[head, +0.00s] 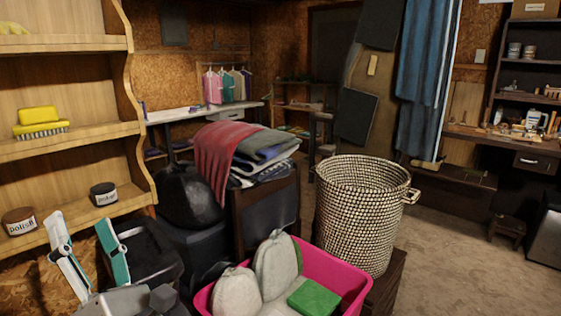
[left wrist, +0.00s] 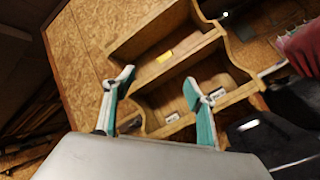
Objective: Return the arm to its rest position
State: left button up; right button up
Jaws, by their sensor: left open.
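My left gripper (head: 80,220) is at the lower left of the head view, in front of the wooden shelf (head: 75,146). Its two white and green fingers are apart with nothing between them. In the left wrist view the fingers of the left gripper (left wrist: 159,78) are also spread and empty, with the wooden shelf (left wrist: 165,68) beyond them. My right gripper is not in view.
A pink tub (head: 340,278) with cushions and a green item, a woven basket (head: 360,215) and folded cloths (head: 245,150) stand close by. Open floor (head: 455,255) lies to the right.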

pick_arm(q)
jog(key=w+d+f+m+t+h+p, duration=0.1)
jog(key=d+f+m+t+h, duration=0.4)
jog(key=m+h, duration=0.65)
jog(key=w+d+f+m+t+h, duration=0.2)
jog(key=d+f+m+h, duration=0.55)
jog(key=m, duration=0.75)
notch_tip(320, 180, down, 11)
jog(key=d+m+g+h+p, duration=0.1)
jog(key=d+m+g+h, duration=0.25)
jog(key=m, duration=0.25)
jog(key=s+a+f+m+g, duration=0.1)
jog(key=s+f+m+g, duration=0.1)
jog(key=s+f, duration=0.3)
jog(key=s+a+f+m+g+y, duration=0.1)
jog(key=s+a+f+m+g, duration=0.1)
jog(key=f, duration=1.1)
jog(key=s+a+f+m+g+p, duration=0.1)
jog(key=s+a+f+m+g, duration=0.1)
jog(key=s+f+g, duration=0.4)
notch_tip(320, 180, down, 4)
jog(key=shift+s+a+r+m, duration=0.1)
jog(key=shift+s+a+m, duration=0.05)
jog(key=shift+s+m, duration=0.7)
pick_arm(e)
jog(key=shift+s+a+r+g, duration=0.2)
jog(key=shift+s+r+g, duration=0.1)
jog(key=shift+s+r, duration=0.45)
pick_arm(q)
jog(key=shift+y, duration=0.25)
